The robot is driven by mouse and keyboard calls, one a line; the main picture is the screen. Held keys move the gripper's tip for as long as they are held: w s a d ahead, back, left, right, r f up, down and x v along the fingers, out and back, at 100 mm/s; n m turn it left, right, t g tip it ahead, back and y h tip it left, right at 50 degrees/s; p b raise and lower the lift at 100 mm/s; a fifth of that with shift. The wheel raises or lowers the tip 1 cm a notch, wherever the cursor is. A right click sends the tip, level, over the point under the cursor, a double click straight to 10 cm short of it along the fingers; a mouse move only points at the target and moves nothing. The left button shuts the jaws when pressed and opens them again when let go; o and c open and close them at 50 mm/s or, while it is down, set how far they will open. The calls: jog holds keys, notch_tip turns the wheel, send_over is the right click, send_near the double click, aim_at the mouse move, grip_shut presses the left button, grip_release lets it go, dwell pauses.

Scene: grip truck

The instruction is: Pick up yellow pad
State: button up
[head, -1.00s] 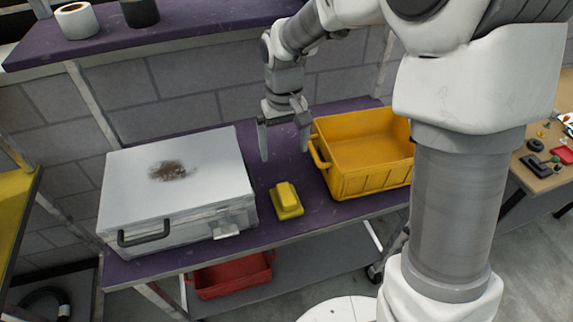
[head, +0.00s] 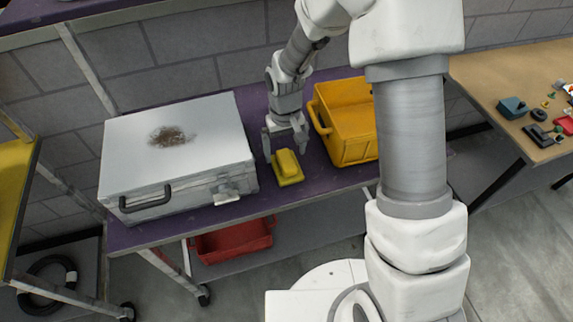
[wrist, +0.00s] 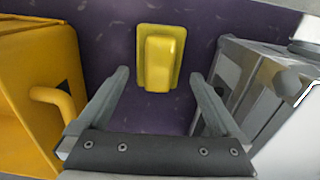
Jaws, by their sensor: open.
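The yellow pad (head: 287,167) lies on the purple shelf of the cart, a flat yellow base with a raised block on top. In the wrist view the yellow pad (wrist: 159,57) is ahead of the fingertips, roughly centred between them. My gripper (head: 286,154) is open and empty, pointing down just behind the pad in the head view. In the wrist view my gripper (wrist: 157,78) shows both fingers spread apart, with bare purple surface between them. I cannot tell the exact height of the fingertips above the shelf.
A silver case (head: 180,150) stands close on the left of the pad. A yellow bin (head: 350,150) with a handle stands close on the right. A red bin (head: 235,241) sits on the lower shelf. A wooden table (head: 510,65) with small items is far right.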

aim_at(287, 159)
notch_tip(287, 159, down, 4)
jog(key=shift+s+d+f, duration=0.1)
jog(key=shift+s, duration=0.05)
jog(key=c, duration=1.1)
notch_tip(287, 159, up, 10)
jog(key=shift+r, duration=0.1)
jog(key=shift+c, duration=0.2)
jog(key=o, duration=0.7)
jog(key=shift+c, duration=0.2)
jog(key=c, duration=0.4)
